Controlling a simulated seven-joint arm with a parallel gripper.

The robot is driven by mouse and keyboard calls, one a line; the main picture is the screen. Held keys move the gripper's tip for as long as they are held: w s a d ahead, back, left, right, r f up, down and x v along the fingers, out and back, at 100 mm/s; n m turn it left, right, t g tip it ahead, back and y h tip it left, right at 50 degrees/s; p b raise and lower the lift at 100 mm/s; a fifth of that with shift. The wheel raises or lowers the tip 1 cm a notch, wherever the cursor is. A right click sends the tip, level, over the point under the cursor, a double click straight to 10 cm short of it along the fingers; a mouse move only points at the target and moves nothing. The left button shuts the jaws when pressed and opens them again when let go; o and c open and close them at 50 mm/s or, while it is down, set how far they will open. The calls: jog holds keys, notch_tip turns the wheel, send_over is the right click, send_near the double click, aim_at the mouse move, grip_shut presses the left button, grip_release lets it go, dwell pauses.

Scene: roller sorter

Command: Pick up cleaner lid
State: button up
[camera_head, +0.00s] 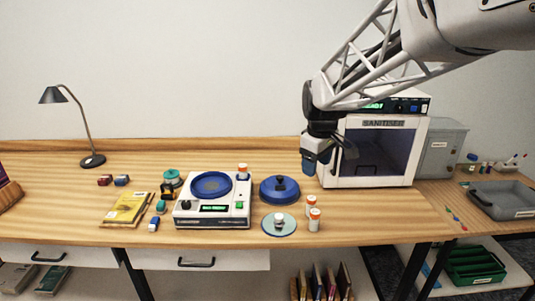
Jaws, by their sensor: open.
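A blue round lid (279,189) with a dark knob lies on the wooden table, right of a white machine (211,211). A pale teal disc-shaped lid (279,226) with a knob lies just in front of it. I cannot tell for certain which of the two is the cleaner lid. The white machine has a blue round dish (211,185) on top, a small display and a green button. My gripper (317,165) hangs above and to the right of the blue lid, in front of the sanitiser. It is open and touches neither lid; nothing shows between its fingers.
The white sanitiser box (423,158) stands behind my gripper. Orange-capped bottles (314,220) stand right of the teal lid. A yellow packet (127,209) and small blocks lie left of the machine. A desk lamp (92,160) stands at the back left. The table front right of the bottles is clear.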

jog(key=w+a+f+n, duration=0.2)
jog(key=w+f, duration=0.1)
jog(key=w, duration=0.4)
jog(key=w+a+f+n, duration=0.1)
jog(key=w+f+n, duration=0.15)
jog(key=w, duration=0.55)
jog(key=n+g, duration=0.1)
jog(key=n, duration=0.3)
send_over(280, 177)
jog(key=f, duration=0.9)
jog(key=shift+s+d+f, duration=0.1)
jog(key=shift+s+f, duration=0.1)
jog(key=shift+s, duration=0.1)
jog(key=shift+w+a+f, duration=0.2)
jog(key=shift+w+f, duration=0.2)
jog(key=shift+f, duration=0.1)
jog(key=shift+f, duration=1.15)
jog(key=shift+f, duration=0.15)
jog(key=shift+w+d+f, duration=0.1)
jog(key=shift+f, duration=2.4)
